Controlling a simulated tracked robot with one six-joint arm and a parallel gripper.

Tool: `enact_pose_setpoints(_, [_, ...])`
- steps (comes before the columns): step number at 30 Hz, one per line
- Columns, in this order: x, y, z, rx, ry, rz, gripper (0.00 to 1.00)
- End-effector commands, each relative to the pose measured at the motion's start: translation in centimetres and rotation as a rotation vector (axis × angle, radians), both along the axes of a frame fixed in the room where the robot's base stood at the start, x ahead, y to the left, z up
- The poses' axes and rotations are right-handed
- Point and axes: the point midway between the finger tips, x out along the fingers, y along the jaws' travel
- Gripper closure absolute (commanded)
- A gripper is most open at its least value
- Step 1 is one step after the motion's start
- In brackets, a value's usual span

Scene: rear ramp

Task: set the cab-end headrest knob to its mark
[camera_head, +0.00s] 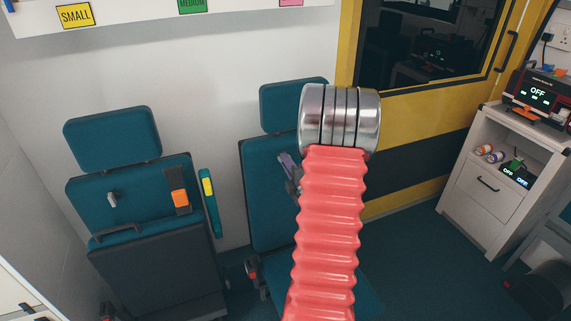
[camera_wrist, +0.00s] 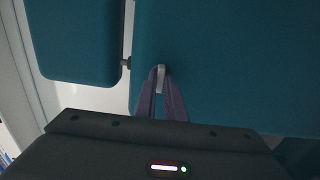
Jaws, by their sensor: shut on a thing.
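The seat nearer the yellow cab partition has a teal headrest (camera_head: 280,108) above its backrest (camera_head: 261,200). My arm hides much of that seat in the head view. My gripper (camera_head: 287,163) is at the front of this backrest, with its purple fingers partly hidden by my arm. In the wrist view, the fingers (camera_wrist: 162,90) are shut on a small pale grey knob (camera_wrist: 160,71) against the teal backrest (camera_wrist: 235,60). The headrest (camera_wrist: 78,40) stands left of it, joined by a dark post (camera_wrist: 126,63). No mark can be made out.
A second teal seat on the left has its own headrest (camera_head: 112,139) and grey knob (camera_head: 112,199). A yellow-and-teal bar (camera_head: 210,202) stands between the seats. A white cabinet (camera_head: 485,190) stands at the right. Dark floor (camera_head: 410,255) lies clear before it.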

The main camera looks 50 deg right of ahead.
Motion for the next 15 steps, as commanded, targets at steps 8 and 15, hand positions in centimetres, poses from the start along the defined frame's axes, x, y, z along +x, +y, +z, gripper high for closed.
enact_pose_setpoints(8, [0.64,0.26,0.11,-0.006,0.002,0.015,0.86])
enact_pose_setpoints(15, [0.35,0.40,0.07,-0.005,0.003,0.014,0.72])
